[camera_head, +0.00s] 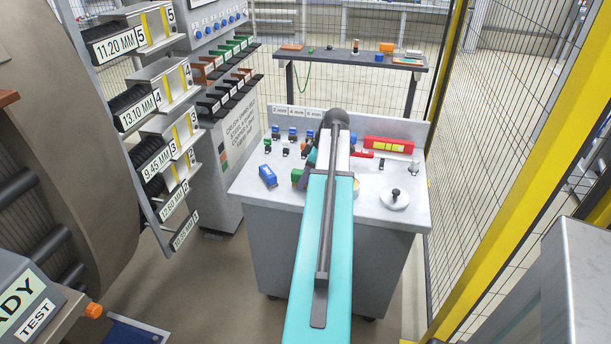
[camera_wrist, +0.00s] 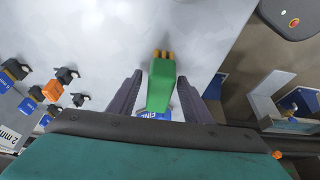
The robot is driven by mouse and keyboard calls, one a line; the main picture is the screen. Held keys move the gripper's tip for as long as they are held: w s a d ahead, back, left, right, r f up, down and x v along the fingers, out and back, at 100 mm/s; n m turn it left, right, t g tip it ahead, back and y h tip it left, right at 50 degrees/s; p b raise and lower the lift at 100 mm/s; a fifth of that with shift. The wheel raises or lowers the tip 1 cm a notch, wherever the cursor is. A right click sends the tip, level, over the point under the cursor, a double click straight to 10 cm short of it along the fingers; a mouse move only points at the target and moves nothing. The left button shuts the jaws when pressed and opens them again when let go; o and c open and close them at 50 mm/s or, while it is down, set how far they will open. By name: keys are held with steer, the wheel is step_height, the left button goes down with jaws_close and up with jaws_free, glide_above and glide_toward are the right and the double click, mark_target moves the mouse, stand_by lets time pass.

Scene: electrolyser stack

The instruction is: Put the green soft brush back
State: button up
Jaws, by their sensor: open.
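The green soft brush (camera_wrist: 161,88) has a green body and yellow-orange tips, and lies over the pale worktop in the wrist view. In the head view a green piece of it (camera_head: 297,175) shows just left of my arm. My gripper (camera_wrist: 158,77) is open, with one dark finger on each side of the brush. Gaps show between the fingers and the brush, so it is not gripped. A blue label reading "FINE" (camera_wrist: 155,116) is partly hidden behind the brush. In the head view my arm hides most of the gripper.
A blue block (camera_head: 268,176) lies on the cart top (camera_head: 245,190) at left. Small blue, black and orange holders stand along its back. A red-and-yellow box (camera_head: 389,145) and a white round dish (camera_head: 395,200) are at right. A rack with labelled trays (camera_head: 150,105) stands left.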

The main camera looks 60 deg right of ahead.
steer(key=shift+r, duration=0.1)
steer(key=v, duration=1.2)
steer(key=shift+b, duration=0.45)
steer(key=shift+r, duration=0.1)
stand_by(0.3)
